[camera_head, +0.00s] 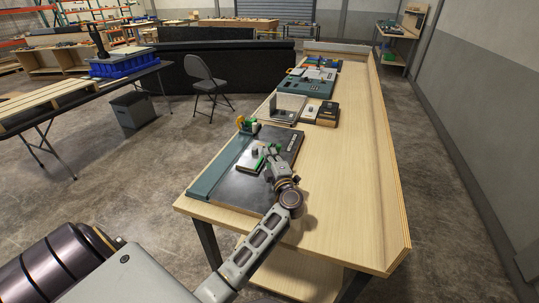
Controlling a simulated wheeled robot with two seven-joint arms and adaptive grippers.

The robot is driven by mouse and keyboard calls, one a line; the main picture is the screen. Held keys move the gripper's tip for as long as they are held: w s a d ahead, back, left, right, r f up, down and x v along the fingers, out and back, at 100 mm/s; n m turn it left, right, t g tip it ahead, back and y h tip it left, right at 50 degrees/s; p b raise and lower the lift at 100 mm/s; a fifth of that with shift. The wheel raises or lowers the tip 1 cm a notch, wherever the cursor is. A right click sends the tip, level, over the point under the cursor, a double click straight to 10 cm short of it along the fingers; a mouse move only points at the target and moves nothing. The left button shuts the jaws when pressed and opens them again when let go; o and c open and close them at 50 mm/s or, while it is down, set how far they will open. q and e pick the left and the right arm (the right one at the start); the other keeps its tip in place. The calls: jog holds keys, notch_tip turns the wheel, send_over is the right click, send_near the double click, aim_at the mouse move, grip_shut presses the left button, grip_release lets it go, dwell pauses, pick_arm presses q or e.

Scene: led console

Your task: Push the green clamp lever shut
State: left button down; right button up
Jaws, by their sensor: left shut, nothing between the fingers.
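A dark console panel (232,188) lies on the wooden bench, with a teal strip along its left side. A small white block with green parts (256,163) sits on the panel; one of these green parts may be the clamp lever, but it is too small to be sure. My left gripper (266,153) is shut and empty, over the panel at this block. It partly hides the block, and I cannot tell whether it touches it. My right gripper is not in view.
Behind the panel are a light tray-like unit (289,104), a dark box (327,114) and a teal case (305,86). The bench top (350,170) is clear on the right, along a raised wooden edge (391,170). A folding chair (206,82) stands on the floor at left.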

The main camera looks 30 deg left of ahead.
pick_arm(q)
jog(key=shift+d, duration=0.1)
jog(key=shift+d+m+y, duration=0.2)
jog(key=shift+m+y, duration=0.1)
jog(key=shift+m, duration=0.2)
jog(key=shift+w+d+f+m+t+p, duration=0.1)
jog(key=shift+w+d+f+m+t, duration=0.1)
jog(key=shift+d+m+t, duration=0.35)
jog(key=shift+w+d+f+m+t+p, duration=0.15)
jog(key=shift+d+m+t, duration=0.25)
jog(key=shift+d+m, duration=0.3)
jog(key=shift+w+d+f+m+t+p, duration=0.1)
jog(key=shift+w+d+f+m+t, duration=0.1)
jog(key=shift+d+m+t, duration=0.4)
jog(key=shift+d, duration=0.2)
